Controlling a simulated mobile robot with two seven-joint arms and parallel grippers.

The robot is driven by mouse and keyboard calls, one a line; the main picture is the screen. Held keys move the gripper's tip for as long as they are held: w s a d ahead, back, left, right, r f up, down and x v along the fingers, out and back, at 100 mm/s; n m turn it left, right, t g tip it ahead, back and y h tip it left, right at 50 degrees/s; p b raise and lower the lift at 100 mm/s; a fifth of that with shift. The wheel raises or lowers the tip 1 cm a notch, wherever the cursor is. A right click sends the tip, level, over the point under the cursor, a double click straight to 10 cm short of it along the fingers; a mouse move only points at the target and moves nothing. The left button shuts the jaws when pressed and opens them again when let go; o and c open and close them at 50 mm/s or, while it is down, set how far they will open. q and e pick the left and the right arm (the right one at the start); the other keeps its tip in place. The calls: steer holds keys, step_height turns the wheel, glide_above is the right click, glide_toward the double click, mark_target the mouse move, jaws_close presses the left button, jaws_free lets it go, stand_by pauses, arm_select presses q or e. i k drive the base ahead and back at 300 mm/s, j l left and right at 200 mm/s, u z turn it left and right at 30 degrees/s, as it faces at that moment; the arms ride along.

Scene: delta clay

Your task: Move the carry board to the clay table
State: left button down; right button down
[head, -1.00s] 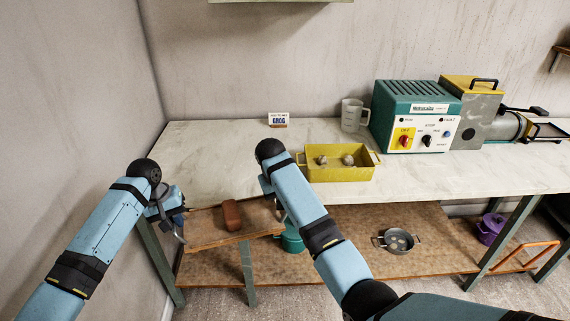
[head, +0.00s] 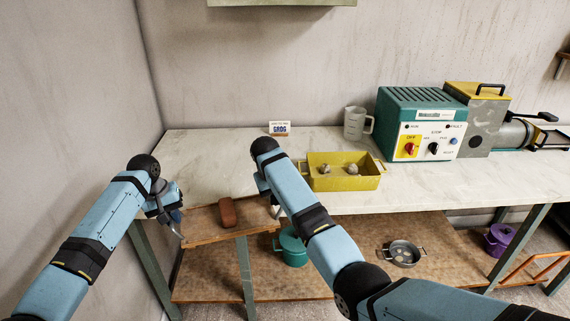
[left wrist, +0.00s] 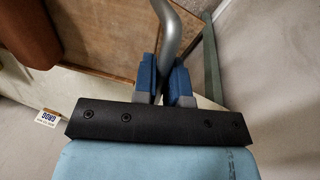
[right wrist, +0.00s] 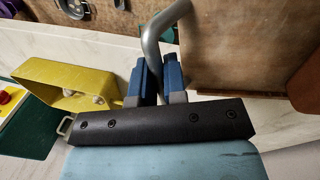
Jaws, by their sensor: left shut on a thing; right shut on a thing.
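The carry board (head: 204,231) is a wooden board with a bent grey metal handle at each end. A red-brown block (head: 228,212) rests on it. My left gripper (head: 170,209) is shut on the left handle (left wrist: 182,30), and my right gripper (right wrist: 158,85) is shut on the other handle (right wrist: 156,28). In the head view my right forearm partly hides the right end. The board hangs at the front edge of the pale-topped table (head: 200,165), covering part of that edge. I cannot tell whether it touches the table.
A yellow tub (head: 345,184) with lumps inside stands on the table, right of my right arm. The tabletop's left part is clear. A lower shelf holds a teal pot (head: 291,247).

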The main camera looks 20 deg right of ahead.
mark_target(222, 182)
steer(key=i, duration=0.9)
